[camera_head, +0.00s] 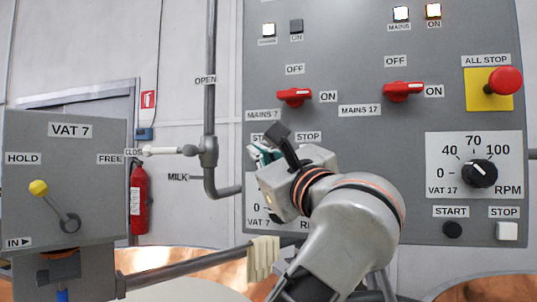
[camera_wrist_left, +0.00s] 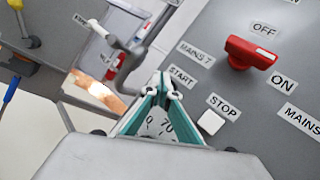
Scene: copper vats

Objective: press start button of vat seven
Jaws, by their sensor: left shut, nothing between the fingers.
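The grey control panel (camera_head: 350,60) carries START and STOP labels for vat 7 under the red MAINS 7 switch (camera_head: 293,97). My left gripper (camera_head: 258,153) is shut and empty, its teal fingers at the START label in the head view. In the left wrist view the closed fingertips (camera_wrist_left: 164,82) sit just below the START label (camera_wrist_left: 182,77). The start button of vat 7 is hidden behind the fingers, and I cannot tell whether they touch it. The white stop button (camera_wrist_left: 211,122) shows to their right. My right gripper is not in view.
On the panel's right are the vat 17 start button (camera_head: 452,229), its stop button (camera_head: 507,231) and the red all-stop button (camera_head: 503,81). A VAT 7 box (camera_head: 100,160) with a yellow-knobbed lever stands left. A pipe valve (camera_head: 207,151) lies left of my gripper.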

